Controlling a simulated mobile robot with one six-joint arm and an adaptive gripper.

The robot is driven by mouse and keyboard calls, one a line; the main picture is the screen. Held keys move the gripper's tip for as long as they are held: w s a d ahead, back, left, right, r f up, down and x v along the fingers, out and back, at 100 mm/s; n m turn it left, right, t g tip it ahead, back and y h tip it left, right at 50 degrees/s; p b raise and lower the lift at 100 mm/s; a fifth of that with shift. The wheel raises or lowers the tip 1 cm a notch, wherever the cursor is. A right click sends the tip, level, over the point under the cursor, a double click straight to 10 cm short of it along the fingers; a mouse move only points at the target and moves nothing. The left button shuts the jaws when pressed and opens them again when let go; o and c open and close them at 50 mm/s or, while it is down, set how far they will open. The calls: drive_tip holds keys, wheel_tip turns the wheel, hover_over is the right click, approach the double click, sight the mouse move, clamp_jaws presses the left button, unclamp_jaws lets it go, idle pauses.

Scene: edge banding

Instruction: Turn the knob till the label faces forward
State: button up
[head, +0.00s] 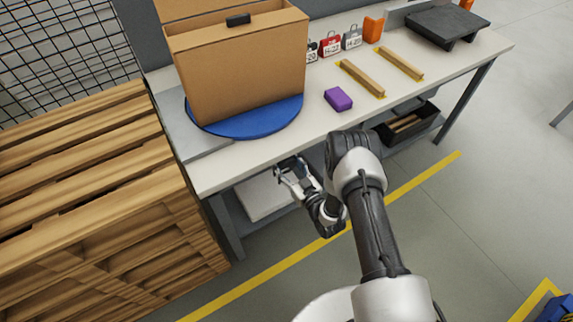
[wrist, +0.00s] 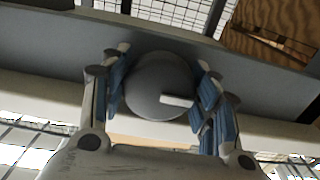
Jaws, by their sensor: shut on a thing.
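A round grey knob (wrist: 158,86) with a short white mark on its right side sits on the grey front rail under the table. My gripper (wrist: 163,88) is shut on it, with blue finger pads on both sides. In the head view my gripper (head: 285,169) is at the table's front edge, and the knob cannot be made out there. An open cardboard box (head: 245,72) stands on a blue round turntable (head: 247,125). The visible large side of the box is plain, with a small black piece at its top edge. No label shows on it.
A purple block (head: 338,99), two wooden strips (head: 362,78), several tags and an orange block (head: 373,30) are on the table (head: 290,150). A wooden pallet stack (head: 100,190) stands close on the left. A black bin (head: 407,127) is under the table at right.

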drive_tip(key=c, duration=0.4)
drive_tip(key=shift+o, duration=0.2)
drive_tip(key=shift+s+f+m+b, duration=0.1)
drive_tip(key=shift+m+b, duration=0.25)
drive_tip(key=shift+m, duration=1.15)
drive_tip(key=o, duration=1.1)
drive_tip(key=shift+c, duration=0.2)
drive_tip(key=v, duration=1.1)
drive_tip(key=shift+s+d, duration=0.25)
drive_tip(key=shift+s, duration=0.05)
